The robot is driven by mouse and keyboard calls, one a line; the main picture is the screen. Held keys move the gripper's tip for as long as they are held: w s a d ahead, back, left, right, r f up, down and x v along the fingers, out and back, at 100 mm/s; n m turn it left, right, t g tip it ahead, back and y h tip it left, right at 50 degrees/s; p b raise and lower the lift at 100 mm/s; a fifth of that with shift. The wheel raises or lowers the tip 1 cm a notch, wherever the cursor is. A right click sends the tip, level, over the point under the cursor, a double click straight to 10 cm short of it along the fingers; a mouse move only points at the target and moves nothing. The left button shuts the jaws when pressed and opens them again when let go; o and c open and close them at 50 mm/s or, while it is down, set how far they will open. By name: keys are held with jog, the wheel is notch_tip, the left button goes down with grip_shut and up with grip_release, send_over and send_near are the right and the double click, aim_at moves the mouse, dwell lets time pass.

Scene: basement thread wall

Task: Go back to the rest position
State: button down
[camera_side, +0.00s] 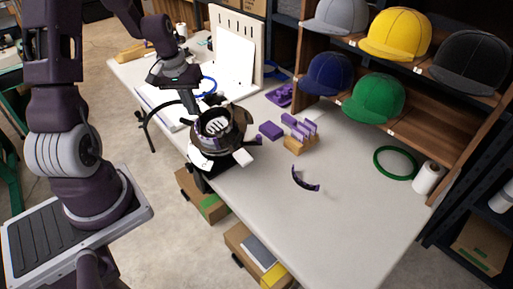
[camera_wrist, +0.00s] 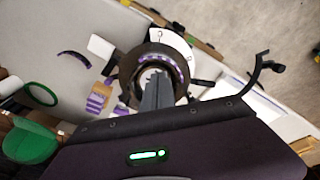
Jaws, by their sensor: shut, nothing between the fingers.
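My gripper (camera_side: 191,108) points down at the dark round fixture (camera_side: 237,140) on the near edge of the table (camera_side: 350,225). Its fingers are together, with nothing seen between them. In the wrist view the shut fingers (camera_wrist: 153,78) overlap the middle of the fixture (camera_wrist: 127,70) and hide part of it. A purple band shows inside the fixture's ring. I cannot tell from these views whether the fingertips touch the fixture or hang above it.
A purple curved strip (camera_side: 305,180), purple blocks (camera_side: 271,130), a wooden holder (camera_side: 294,146), a green ring (camera_side: 396,163) and a white roll (camera_side: 427,178) are on the table. A shelf with several caps (camera_side: 395,34) stands behind. The table's front right is clear.

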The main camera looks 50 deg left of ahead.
jog(key=d+r+m+t, duration=0.1)
jog(key=d+r+m, duration=0.2)
jog(key=d+r, duration=0.7)
jog(key=s+d+r+m+t, duration=0.1)
jog(key=s+d+r+m, duration=0.1)
jog(key=s+d+r, duration=0.3)
jog(key=s+d+r+m+t, duration=0.1)
jog(key=s+d+r+m, duration=0.2)
jog(key=s+d, duration=0.4)
jog(key=s+r, duration=0.1)
jog(key=s, duration=0.2)
jog(key=shift+s+d+r+t, duration=0.3)
jog(key=shift+s+d+r, duration=0.05)
jog(key=shift+d, duration=0.05)
